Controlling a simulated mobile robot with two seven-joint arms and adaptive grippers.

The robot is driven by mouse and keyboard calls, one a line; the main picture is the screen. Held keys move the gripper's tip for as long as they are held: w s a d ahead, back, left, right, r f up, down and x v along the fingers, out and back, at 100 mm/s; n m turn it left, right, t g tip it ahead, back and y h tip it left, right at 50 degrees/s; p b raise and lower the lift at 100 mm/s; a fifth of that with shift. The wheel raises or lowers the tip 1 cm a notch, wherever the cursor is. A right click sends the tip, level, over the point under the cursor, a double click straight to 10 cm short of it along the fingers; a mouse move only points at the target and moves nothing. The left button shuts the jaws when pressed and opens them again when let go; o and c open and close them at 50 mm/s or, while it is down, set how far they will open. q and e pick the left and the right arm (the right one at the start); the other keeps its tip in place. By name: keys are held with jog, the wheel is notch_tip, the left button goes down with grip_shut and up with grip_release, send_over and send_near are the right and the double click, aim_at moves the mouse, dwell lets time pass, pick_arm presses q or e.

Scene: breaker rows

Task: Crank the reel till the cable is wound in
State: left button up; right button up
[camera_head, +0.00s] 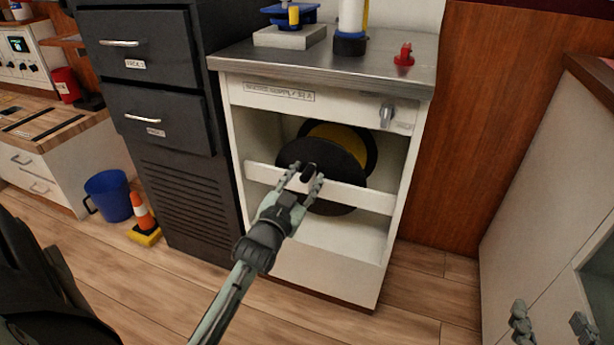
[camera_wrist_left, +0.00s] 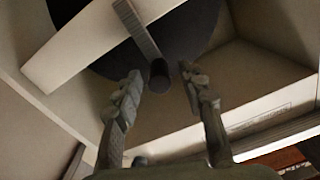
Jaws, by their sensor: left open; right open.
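The reel (camera_head: 296,152) is a large black disc with a yellow part (camera_head: 340,135) behind it, inside the white cabinet. I cannot make out a loose cable. A dark crank knob (camera_head: 308,173) stands out in front of the reel. In the left wrist view, the knob (camera_wrist_left: 159,74) sits at the end of a flat grey crank arm (camera_wrist_left: 138,30). My left gripper (camera_head: 305,182) is open at the knob; in the left wrist view its fingertips (camera_wrist_left: 161,76) are on both sides of it, with gaps showing. My right gripper (camera_head: 550,320) is open and empty at lower right.
A white crossbar (camera_head: 375,197) spans the cabinet front before the reel. A grey switch (camera_head: 387,115) is at its upper right. Dark drawers (camera_head: 155,115) stand left, a wooden panel (camera_head: 500,130) right. A blue bucket (camera_head: 108,195) and an orange cone (camera_head: 143,215) are on the floor.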

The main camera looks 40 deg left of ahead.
pick_arm(q)
jog(key=shift+w+a, duration=0.15)
jog(key=shift+w, duration=0.45)
grip_shut()
